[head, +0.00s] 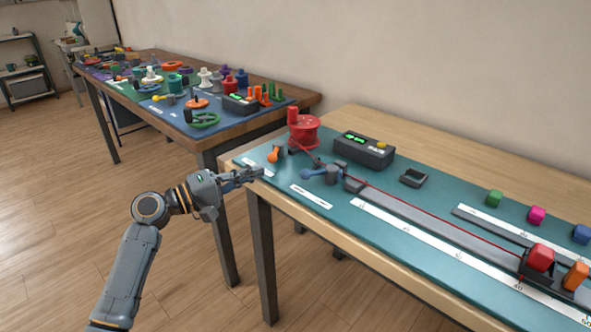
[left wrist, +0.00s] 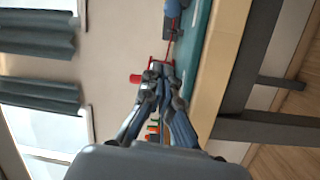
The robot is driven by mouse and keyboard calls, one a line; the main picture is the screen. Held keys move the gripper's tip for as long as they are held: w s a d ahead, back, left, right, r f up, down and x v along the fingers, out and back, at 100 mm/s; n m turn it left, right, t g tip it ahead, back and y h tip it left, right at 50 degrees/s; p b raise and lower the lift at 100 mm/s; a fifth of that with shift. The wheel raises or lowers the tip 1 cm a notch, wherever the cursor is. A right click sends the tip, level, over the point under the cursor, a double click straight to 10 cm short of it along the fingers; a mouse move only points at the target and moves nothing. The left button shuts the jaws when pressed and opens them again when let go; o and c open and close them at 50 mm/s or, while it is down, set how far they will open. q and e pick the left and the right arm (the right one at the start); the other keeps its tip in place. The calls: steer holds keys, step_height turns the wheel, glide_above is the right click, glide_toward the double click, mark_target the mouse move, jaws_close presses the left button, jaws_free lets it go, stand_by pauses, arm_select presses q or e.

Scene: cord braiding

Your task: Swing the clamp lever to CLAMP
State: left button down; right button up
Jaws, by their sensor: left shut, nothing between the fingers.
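On the teal mat of the near table stands a blue-handled lever (head: 314,174) on a dark grey block, with its handle pointing left. A small orange-knobbed part (head: 274,155) stands left of it. The labels are too small to read, so I cannot tell which is the clamp lever or where CLAMP is marked. My left gripper (head: 259,172) is shut and empty at the table's left edge, left of the blue handle and apart from it. Its closed fingers also show in the left wrist view (left wrist: 160,78). My right gripper is out of view.
A red spool (head: 303,131) stands behind the levers, and a red cord (head: 430,211) runs right to a carriage with a red block (head: 540,257). A black box with a green display (head: 364,149) stands behind. Another crowded table (head: 310,97) is at the back left.

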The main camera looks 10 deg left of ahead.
mark_target(293, 182)
arm_select(q)
steer(key=x, duration=0.9)
steer(key=shift+w+d+r, duration=0.2)
steer(key=shift+w+d, duration=0.05)
steer(key=shift+d, duration=0.05)
steer(key=s, duration=0.2)
steer(key=s+d, duration=0.1)
steer(key=shift+f, duration=0.35)
steer(key=shift+s+d+f, duration=0.1)
steer(key=shift+s+d, duration=0.05)
steer(key=shift+s, duration=0.2)
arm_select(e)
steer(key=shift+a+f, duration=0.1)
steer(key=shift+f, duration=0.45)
arm_select(q)
steer(key=shift+p, duration=0.3)
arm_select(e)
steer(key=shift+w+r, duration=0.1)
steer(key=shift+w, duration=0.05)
